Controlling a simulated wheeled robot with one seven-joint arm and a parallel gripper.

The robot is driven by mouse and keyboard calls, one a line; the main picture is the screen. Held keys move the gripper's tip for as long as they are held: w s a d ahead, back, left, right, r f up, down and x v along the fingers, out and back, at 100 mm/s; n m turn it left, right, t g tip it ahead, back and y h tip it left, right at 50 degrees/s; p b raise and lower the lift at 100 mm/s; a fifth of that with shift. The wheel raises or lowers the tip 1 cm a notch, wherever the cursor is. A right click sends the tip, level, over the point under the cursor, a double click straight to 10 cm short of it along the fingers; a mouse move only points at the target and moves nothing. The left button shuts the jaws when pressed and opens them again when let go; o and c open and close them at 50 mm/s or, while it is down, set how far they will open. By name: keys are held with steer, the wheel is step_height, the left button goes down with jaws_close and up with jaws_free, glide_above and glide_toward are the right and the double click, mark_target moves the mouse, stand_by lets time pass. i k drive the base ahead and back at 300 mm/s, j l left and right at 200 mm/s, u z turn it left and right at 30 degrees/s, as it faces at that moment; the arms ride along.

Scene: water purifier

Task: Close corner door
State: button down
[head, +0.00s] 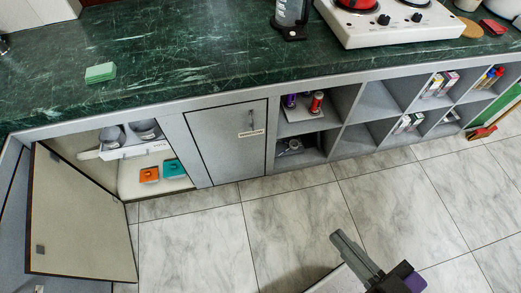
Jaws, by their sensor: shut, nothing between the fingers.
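The corner door (75,215) stands wide open at the lower left, its pale inner face with a dark edge turned toward me. Behind it the corner cabinet (128,181) is open and holds bowls, a white rack, and an orange and a teal box. My gripper (340,243) is at the bottom right of centre, over the tiled floor. Its fingers are together and empty, well to the right of the door and apart from it.
A closed grey door with a handle (227,140) is beside the corner cabinet. Open shelves (375,100) with small goods run to the right. The green marble counter (190,50) carries a white stove (400,20) and a green sponge (100,72). The tiled floor (195,245) between door and gripper is clear.

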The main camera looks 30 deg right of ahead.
mark_target(76, 229)
steer(key=k+l, duration=0.1)
steer(key=k, duration=0.35)
steer(key=k+z, duration=0.1)
steer(key=k, duration=0.35)
steer(key=i+j+u, duration=0.25)
steer(key=i+j, duration=0.15)
steer(key=j, duration=0.35)
steer(key=i+j+u, duration=0.2)
steer(key=i+j, duration=0.25)
steer(key=j, duration=0.25)
steer(key=i+j+u, duration=0.25)
steer(key=i+j, duration=0.25)
steer(key=j, duration=0.15)
